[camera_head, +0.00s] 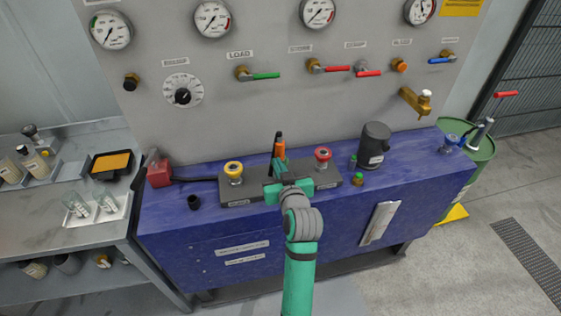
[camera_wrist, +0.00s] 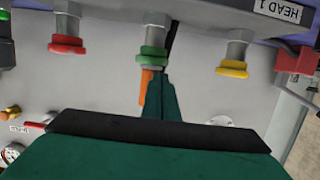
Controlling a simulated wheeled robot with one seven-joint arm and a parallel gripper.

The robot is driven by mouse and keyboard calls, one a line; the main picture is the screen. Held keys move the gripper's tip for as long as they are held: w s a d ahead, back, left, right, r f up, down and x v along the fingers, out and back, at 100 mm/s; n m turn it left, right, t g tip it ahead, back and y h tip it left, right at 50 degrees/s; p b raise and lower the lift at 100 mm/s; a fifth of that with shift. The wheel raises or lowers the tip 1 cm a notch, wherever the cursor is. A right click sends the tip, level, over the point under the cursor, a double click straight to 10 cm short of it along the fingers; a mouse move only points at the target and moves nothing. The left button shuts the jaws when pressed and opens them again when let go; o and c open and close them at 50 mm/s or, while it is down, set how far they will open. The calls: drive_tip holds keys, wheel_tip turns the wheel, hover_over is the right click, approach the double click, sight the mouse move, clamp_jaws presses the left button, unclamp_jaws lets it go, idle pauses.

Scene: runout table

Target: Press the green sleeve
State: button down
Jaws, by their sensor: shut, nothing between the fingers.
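The green sleeve (camera_wrist: 151,54) is a ring around a metal fitting, in the middle of a row in the wrist view, which is upside down. A red sleeve (camera_wrist: 66,45) is on its left there and a yellow sleeve (camera_wrist: 231,68) on its right. My gripper (camera_wrist: 158,76) is shut and empty, its tips close to the green sleeve; I cannot tell if they touch. In the head view my gripper (camera_head: 279,167) is over the dark block, between the yellow sleeve (camera_head: 233,168) and red sleeve (camera_head: 322,154). It hides the green sleeve there.
An orange and black upright object (camera_head: 279,147) is just behind my gripper. A dark cylinder (camera_head: 373,146) and a small green-capped fitting (camera_head: 357,179) stand to the right on the blue bench (camera_head: 300,225). The gauge panel (camera_head: 270,90) rises behind. A red box (camera_head: 158,172) is at left.

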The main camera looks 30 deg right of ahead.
drive_tip(key=shift+s+f, duration=0.1)
drive_tip(key=shift+f, duration=0.2)
drive_tip(key=shift+d, duration=0.1)
drive_tip(key=shift+f, duration=1.1)
drive_tip(key=shift+r, duration=0.55)
drive_tip(key=r, duration=0.3)
drive_tip(key=shift+s+r, duration=0.3)
drive_tip(key=shift+r, duration=0.05)
drive_tip(key=v, duration=0.9)
drive_tip(key=shift+s, duration=0.25)
